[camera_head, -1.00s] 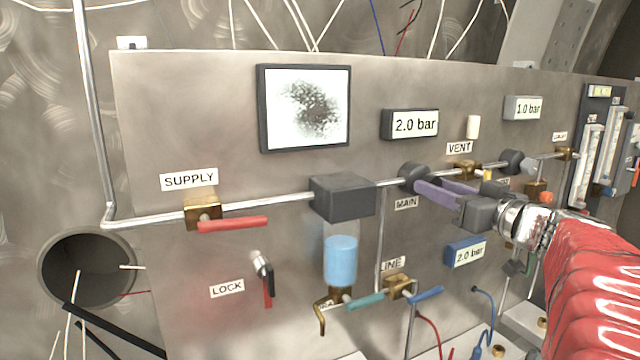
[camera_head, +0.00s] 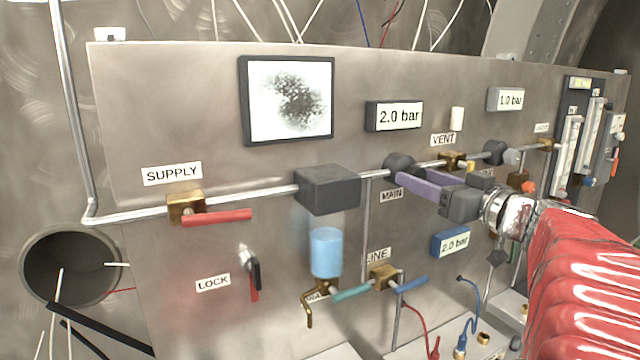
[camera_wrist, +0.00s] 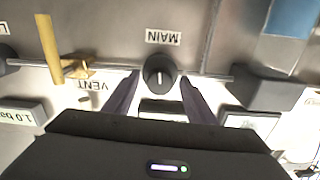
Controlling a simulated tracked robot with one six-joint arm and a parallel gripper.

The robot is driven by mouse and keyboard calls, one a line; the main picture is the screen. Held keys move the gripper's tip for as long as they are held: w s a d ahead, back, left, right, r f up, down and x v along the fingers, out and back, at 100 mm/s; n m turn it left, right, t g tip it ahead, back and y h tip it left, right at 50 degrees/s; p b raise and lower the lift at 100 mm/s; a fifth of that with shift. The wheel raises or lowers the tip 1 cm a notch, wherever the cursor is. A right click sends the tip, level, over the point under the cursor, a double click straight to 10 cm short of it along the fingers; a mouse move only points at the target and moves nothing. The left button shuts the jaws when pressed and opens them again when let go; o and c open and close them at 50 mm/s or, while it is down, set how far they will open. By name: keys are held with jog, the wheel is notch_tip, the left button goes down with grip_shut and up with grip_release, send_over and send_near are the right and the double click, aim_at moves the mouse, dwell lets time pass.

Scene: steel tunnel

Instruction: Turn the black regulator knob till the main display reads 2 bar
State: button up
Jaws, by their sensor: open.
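The black regulator knob (camera_head: 399,166) sits on the pipe above the MAIN label (camera_head: 391,195). In the wrist view the knob (camera_wrist: 159,73) shows a pale pointer mark and lies between and just beyond my gripper's fingertips. The main display (camera_head: 394,116) above it reads 2.0 bar. My gripper (camera_head: 416,185) has purple fingers, open, with a gap on each side of the knob in the wrist view (camera_wrist: 160,82). In the head view the fingers partly overlap the knob's lower right edge; whether they touch it cannot be told there.
A blue display (camera_head: 451,242) below my gripper reads 2.0 bar. Another display (camera_head: 506,99) at right reads 1.0 bar. The VENT valve (camera_head: 453,160), red SUPPLY handle (camera_head: 217,217), LOCK lever (camera_head: 254,274) and teal and blue LINE handles (camera_head: 411,284) stand out from the panel nearby.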

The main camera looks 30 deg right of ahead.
jog(key=s, duration=1.3)
jog(key=shift+s+d, duration=0.15)
jog(key=shift+s, duration=0.05)
